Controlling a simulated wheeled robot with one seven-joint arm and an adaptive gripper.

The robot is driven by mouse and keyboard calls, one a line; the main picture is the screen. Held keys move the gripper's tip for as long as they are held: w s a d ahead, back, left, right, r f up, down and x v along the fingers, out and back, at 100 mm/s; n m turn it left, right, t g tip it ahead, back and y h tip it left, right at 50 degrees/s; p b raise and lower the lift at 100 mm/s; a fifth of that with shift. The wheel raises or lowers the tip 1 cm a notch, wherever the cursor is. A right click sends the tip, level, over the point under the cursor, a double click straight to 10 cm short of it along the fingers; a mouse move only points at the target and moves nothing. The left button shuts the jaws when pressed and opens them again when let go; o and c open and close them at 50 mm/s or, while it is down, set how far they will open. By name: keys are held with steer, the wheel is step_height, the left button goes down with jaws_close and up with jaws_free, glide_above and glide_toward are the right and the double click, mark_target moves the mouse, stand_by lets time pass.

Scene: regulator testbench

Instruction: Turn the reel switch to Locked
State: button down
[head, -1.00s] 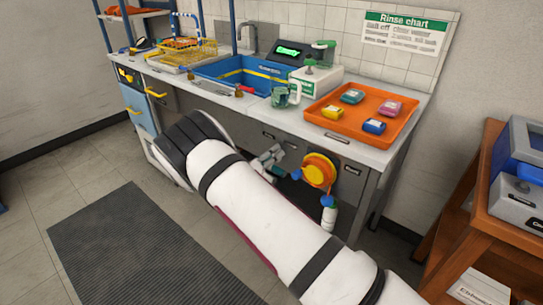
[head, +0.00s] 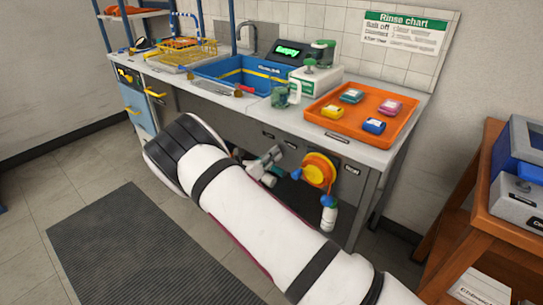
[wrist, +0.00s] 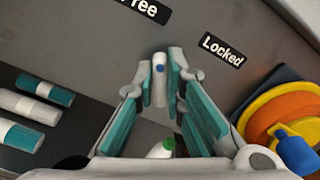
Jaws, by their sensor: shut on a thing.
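In the wrist view the reel switch (wrist: 159,80), a pale grey lever with a blue dot, stands between the teal-padded fingers of my gripper (wrist: 160,62). The fingers are shut on it. The Free label (wrist: 143,8) is above and slightly left of the lever, and the Locked label (wrist: 222,48) is to its upper right. The lever's tip lies between the two labels. In the head view my gripper (head: 266,160) is at the bench's front panel, left of the yellow and orange reel (head: 318,172). The switch cannot be made out there.
The reel (wrist: 282,112) with a blue fitting is close on the right in the wrist view. Several teal and white bottles (wrist: 40,100) lie at left. The bench (head: 235,116) carries an orange tray (head: 345,123) and a blue sink (head: 215,73). A wooden stand (head: 480,190) is at right.

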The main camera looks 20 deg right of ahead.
steer(key=shift+s+d+m+p, duration=0.1)
steer(key=shift+s+m+p, duration=0.1)
steer(key=shift+m, duration=3.35)
steer(key=shift+s+d+m+p, duration=0.1)
steer(key=shift+s+m+p, duration=0.05)
steer(key=shift+m, duration=3.7)
steer(key=c, duration=1.7)
jaws_free()
steer(key=shift+o, duration=0.2)
steer(key=shift+a, duration=0.1)
steer(key=v, duration=1.2)
